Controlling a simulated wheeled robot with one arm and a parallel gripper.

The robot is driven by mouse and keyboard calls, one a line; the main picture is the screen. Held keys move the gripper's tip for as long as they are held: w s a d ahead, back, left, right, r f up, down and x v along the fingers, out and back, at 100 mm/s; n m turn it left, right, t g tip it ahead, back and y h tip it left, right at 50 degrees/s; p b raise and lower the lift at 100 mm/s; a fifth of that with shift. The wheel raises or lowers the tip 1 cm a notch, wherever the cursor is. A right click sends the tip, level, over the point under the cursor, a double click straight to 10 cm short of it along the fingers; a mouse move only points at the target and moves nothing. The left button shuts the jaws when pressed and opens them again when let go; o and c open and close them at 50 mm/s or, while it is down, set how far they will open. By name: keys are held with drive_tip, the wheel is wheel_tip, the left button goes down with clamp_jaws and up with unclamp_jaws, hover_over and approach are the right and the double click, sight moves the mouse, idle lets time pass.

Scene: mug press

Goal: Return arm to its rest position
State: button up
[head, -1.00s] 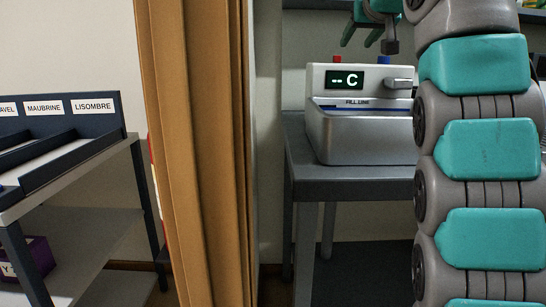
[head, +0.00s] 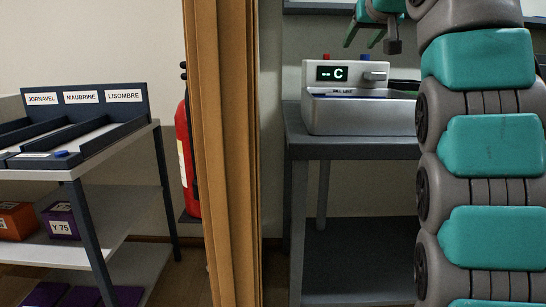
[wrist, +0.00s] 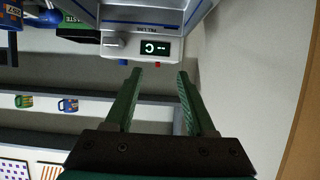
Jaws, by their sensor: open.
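My gripper (head: 366,36) hangs at the top of the head view, above and behind the press machine. In the wrist view my gripper (wrist: 158,75) shows two green fingers spread apart with nothing between them. My teal and grey arm stands upright at the right of the head view.
A brown curtain (head: 225,150) hangs left of the press table (head: 350,148). A red fire extinguisher (head: 188,160) stands behind it. At left is a shelf cart (head: 85,172) with labelled trays and boxes. The wrist view shows mugs (wrist: 67,104) on a shelf.

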drive_tip(key=s+a+f+m+g+p, duration=0.1)
drive_tip(key=s+f+g, duration=0.45)
drive_tip(key=f, duration=0.75)
drive_tip(key=s+f+g, duration=0.2)
drive_tip(key=s+f, duration=0.6)
drive_tip(key=f, duration=0.5)
drive_tip(key=s+a+f+g, duration=0.1)
drive_tip(key=s+f+g, duration=0.2)
drive_tip(key=s+f, duration=0.9)
drive_tip(key=s+a+f+n+g+p, duration=0.1)
drive_tip(key=s+f+g, duration=0.3)
drive_tip(key=s+f, duration=0.9)
drive_tip(key=s+a, duration=0.1)
drive_tip(key=s, duration=0.6)
drive_tip(key=shift+s+p, duration=0.3)
drive_tip(key=shift+g, duration=0.25)
